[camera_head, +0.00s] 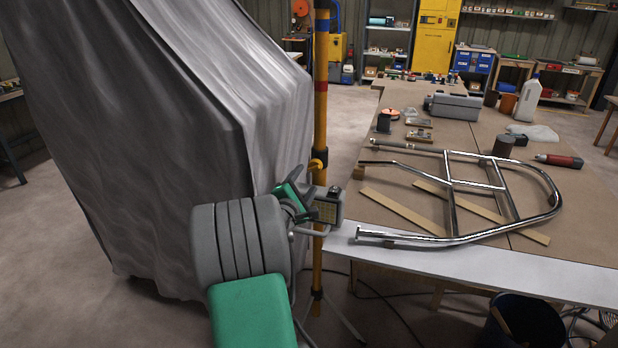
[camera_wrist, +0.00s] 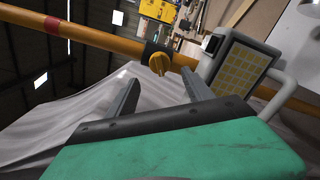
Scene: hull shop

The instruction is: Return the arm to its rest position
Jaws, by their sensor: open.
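My arm reaches up from the bottom of the head view. My gripper (camera_head: 303,192) is at its end, beside an orange-yellow pole stand (camera_head: 320,110). In the wrist view my gripper (camera_wrist: 162,88) is open, with its two grey fingers apart and nothing between them. The pole (camera_wrist: 110,42) crosses beyond the fingertips, with an orange knob (camera_wrist: 159,63) seen between them. A work lamp (camera_wrist: 238,75) with a yellow-celled face is close to the right finger. The lamp (camera_head: 329,206) also shows right of my gripper in the head view. I cannot tell whether they touch.
A grey draped sheet (camera_head: 170,130) covers a large form at left, close to my arm. At right, a workbench (camera_head: 575,262) bears a chrome tube frame (camera_head: 470,183) and a white bottle (camera_head: 527,100). Cables (camera_head: 385,300) lie on the floor below the bench.

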